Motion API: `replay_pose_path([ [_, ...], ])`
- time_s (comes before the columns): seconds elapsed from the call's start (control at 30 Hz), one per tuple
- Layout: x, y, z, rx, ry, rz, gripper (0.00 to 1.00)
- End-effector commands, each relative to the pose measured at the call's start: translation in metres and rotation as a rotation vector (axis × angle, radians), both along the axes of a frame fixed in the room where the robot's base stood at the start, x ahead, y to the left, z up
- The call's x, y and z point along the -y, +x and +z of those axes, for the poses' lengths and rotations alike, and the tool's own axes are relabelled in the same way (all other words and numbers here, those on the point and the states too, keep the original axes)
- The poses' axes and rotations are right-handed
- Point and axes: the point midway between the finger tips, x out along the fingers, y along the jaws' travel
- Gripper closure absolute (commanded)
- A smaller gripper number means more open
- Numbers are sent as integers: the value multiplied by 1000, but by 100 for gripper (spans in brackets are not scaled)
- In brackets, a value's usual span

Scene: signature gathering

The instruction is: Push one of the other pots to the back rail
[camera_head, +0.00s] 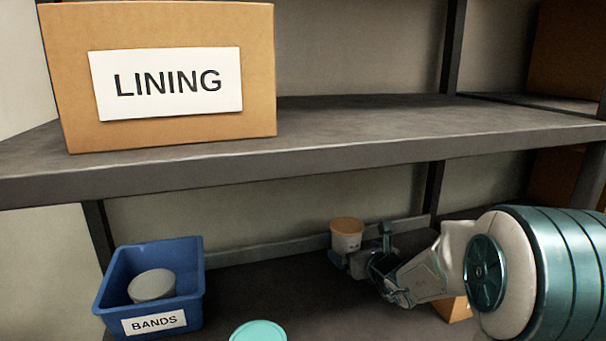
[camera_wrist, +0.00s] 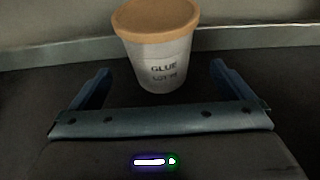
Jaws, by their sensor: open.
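A white pot with a tan lid and the word GLUE on it (camera_head: 346,234) stands upright on the lower shelf near the back rail (camera_head: 290,245). It also shows in the wrist view (camera_wrist: 160,60), just ahead of my gripper (camera_wrist: 158,88), with the rail (camera_wrist: 60,52) behind it. My gripper is open, with a finger on each side of the pot's near face and gaps between. Whether the pot touches the rail is unclear. A pot with a teal lid (camera_head: 258,331) is at the front, cut off by the lower edge. A grey-lidded pot (camera_head: 152,285) sits inside the blue bin.
The blue bin labelled BANDS (camera_head: 196,262) stands at the left of the lower shelf (camera_head: 235,288). The upper shelf (camera_head: 330,125) overhangs it and bears a LINING box (camera_head: 170,135). A cardboard box (camera_head: 452,309) is partly hidden behind my arm. Shelf between bin and gripper is clear.

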Motion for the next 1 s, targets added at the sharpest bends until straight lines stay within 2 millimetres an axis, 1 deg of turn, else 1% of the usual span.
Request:
replay_pose_path([
  [1.0,-13,39,-1,0,0,1,0],
])
